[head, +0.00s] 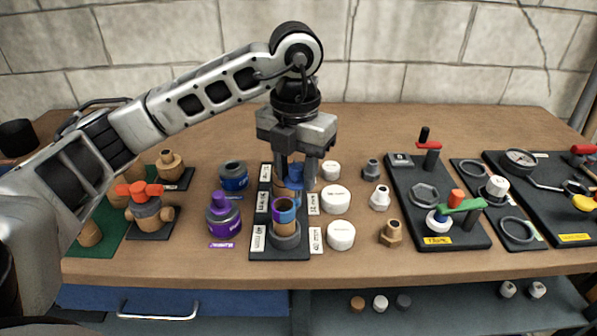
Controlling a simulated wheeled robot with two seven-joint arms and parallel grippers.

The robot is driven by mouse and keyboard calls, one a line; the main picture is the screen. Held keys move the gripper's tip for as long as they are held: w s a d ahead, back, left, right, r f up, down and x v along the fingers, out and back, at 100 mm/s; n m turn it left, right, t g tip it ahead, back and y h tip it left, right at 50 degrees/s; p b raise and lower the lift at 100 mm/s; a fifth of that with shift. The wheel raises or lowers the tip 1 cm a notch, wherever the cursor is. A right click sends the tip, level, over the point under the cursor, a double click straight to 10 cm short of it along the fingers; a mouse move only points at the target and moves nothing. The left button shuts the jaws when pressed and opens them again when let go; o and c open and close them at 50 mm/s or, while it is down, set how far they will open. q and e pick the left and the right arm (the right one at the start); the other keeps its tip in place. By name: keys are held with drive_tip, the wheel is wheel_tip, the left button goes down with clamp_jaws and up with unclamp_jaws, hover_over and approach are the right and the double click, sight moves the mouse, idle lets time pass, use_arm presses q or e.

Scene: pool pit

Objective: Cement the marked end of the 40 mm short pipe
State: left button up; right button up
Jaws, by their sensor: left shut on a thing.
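A short tan pipe (284,220) stands upright in a grey holder at the front of a black rack (262,246). Its upper end is purple, with blue along part of the rim. My left gripper (295,182) points down just behind this pipe and is shut on a small blue thing (296,184), partly hidden by the fingers. A tan pipe behind it is also partly hidden. A blue tin (233,180) with a dark top stands left of the rack. A purple tin (222,218) with a purple cap stands in front of it. My right gripper is not in view.
White caps (340,235) and several fittings (391,233) stand right of the rack. Black boards (436,235) with tools lie further right. An orange-handled valve (149,213) stands at left. Bare wood is free along the bench's (350,264) front edge.

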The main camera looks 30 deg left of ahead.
use_arm(q)
drive_tip(key=shift+w+a, duration=0.1)
drive_tip(key=shift+a, duration=0.45)
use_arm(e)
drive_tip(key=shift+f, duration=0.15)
use_arm(q)
drive_tip(key=shift+a, duration=0.1)
drive_tip(key=shift+a, duration=0.3)
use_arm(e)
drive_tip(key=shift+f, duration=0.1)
use_arm(q)
drive_tip(key=shift+a+b, duration=0.1)
drive_tip(key=shift+b, duration=0.2)
